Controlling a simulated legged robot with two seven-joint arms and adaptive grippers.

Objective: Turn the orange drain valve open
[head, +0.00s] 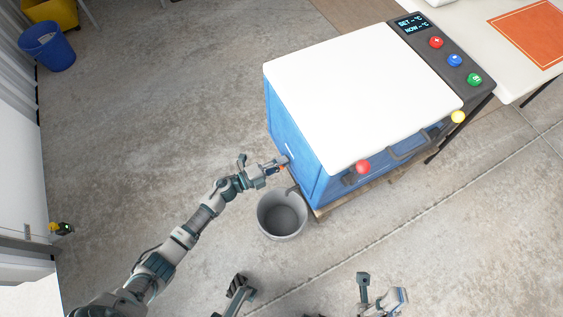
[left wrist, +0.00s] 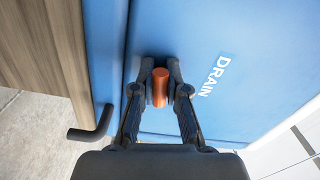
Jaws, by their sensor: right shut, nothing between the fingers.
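The orange drain valve (left wrist: 160,88) sticks out from the blue panel beside a white DRAIN label (left wrist: 214,75) in the left wrist view. In the head view only a bit of orange (head: 282,168) shows at the machine's lower left side. My left gripper (left wrist: 160,82) has one finger on each side of the valve handle and looks closed on it; the handle appears in line with the fingers. It also shows in the head view (head: 281,163), against the machine's side. My right gripper (head: 241,286) is low in the head view, far from the valve, shut and empty.
The blue machine (head: 284,120) has a white lid (head: 350,90), a red knob (head: 363,167) and a control panel (head: 447,58). A grey bucket (head: 282,229) stands on the floor below the valve. A dark bent pipe (left wrist: 95,127) is left of it.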

